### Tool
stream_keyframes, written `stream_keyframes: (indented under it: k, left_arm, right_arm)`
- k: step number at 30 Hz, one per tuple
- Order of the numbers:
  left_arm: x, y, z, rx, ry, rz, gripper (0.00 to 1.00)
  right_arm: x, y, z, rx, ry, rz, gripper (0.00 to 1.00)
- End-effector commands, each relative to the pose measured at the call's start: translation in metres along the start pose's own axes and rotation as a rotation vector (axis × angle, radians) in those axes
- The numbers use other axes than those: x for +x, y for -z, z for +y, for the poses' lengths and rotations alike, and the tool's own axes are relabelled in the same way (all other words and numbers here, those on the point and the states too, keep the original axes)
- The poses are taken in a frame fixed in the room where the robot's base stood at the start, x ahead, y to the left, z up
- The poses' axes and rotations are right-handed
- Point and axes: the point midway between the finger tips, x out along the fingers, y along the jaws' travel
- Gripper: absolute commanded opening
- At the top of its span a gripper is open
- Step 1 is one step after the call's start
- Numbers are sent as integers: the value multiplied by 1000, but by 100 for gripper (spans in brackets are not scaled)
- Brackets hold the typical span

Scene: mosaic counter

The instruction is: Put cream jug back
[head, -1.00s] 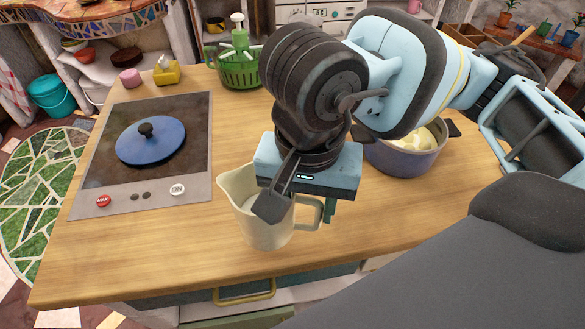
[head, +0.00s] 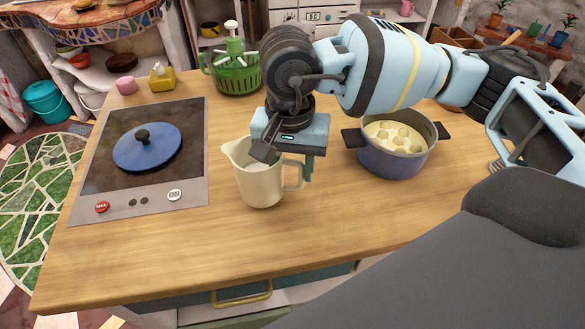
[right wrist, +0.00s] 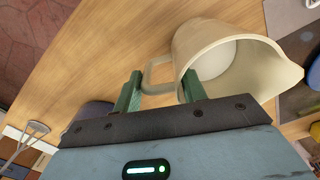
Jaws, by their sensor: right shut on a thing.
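The cream jug (head: 258,187) is upright near the middle of the wooden counter in the head view, with its spout to the left and its handle to the right. My right gripper (head: 293,165) is over the handle side and is shut on the jug. In the right wrist view, the two green fingers (right wrist: 162,92) are around the handle side of the jug (right wrist: 232,52), and its open mouth shows a pale inside. I cannot tell whether the jug's base touches the counter. My left gripper is not in view.
A pot with pale round things inside (head: 398,160) stands right of the jug. A stove (head: 92,180) with a blue lid (head: 148,150) lies to the left. A green basket (head: 236,78) stands behind. The counter's front (head: 190,255) is clear.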

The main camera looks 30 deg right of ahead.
Motion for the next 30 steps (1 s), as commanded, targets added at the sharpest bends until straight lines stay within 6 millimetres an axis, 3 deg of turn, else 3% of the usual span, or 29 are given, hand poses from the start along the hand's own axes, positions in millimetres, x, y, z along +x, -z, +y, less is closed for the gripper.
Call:
stream_keyframes:
  k: [4, 16, 17, 18, 21, 30]
  left_arm:
    - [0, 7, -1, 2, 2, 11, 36]
    - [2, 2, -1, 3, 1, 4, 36]
    - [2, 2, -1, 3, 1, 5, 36]
    - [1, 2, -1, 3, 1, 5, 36]
    - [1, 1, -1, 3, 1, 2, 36]
    - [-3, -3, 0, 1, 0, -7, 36]
  right_arm:
    - [13, 0, -1, 1, 4, 2, 0]
    - [20, 0, -1, 1, 3, 0, 0]
    - [19, 0, 0, 1, 2, 0, 45]
    - [19, 0, 0, 1, 2, 0, 51]
    - [18, 0, -1, 1, 2, 1, 63]
    - [17, 0, -1, 1, 3, 2, 63]
